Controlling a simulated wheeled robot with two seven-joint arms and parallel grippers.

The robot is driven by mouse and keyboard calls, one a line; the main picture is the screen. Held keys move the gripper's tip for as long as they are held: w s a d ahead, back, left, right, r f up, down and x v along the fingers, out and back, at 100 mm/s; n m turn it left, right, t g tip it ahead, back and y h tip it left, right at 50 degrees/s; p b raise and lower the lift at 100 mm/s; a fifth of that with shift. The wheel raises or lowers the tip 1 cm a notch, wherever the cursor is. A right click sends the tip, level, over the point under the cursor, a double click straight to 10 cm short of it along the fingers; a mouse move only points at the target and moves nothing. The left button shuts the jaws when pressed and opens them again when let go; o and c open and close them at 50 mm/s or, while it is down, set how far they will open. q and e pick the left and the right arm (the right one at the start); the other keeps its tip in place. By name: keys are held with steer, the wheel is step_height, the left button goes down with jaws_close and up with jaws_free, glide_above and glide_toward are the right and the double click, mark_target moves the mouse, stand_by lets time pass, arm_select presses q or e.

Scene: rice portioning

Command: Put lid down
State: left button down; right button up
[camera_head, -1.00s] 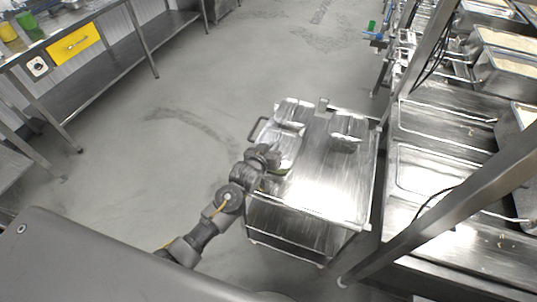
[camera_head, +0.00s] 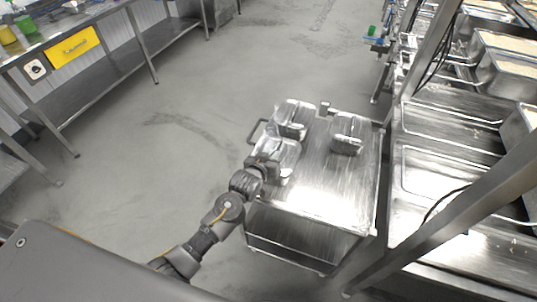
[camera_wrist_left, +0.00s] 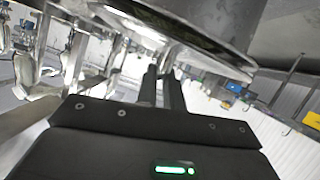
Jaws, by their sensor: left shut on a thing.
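A shiny metal lid (camera_head: 284,151) is at the left side of the steel cart (camera_head: 335,185). My left gripper (camera_head: 262,164) is shut on the lid's near left side. Whether the lid touches the cart top cannot be told. In the left wrist view the two dark fingers (camera_wrist_left: 163,88) are close together, with a broad metal surface of the lid (camera_wrist_left: 205,22) just above them. The exact grip is hard to see. My right gripper is not in view.
Two shiny metal pieces stand on the cart's far half, one at the left (camera_head: 294,117) and one at the right (camera_head: 347,133). The cart's near right top is bare. A steel counter with pans (camera_head: 450,170) lies to the right; open floor lies left.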

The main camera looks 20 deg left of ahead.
arm_select(q)
steer(key=c, duration=1.5)
jaws_free()
steer(key=shift+c, duration=0.2)
steer(key=shift+r, duration=0.35)
steer(key=shift+s+r, duration=0.2)
steer(key=shift+r, duration=0.1)
steer(key=b+v, duration=0.1)
steer(key=v, duration=1)
steer(key=shift+s+a, duration=0.15)
steer(key=shift+s, duration=0.1)
steer(key=shift+r, duration=0.1)
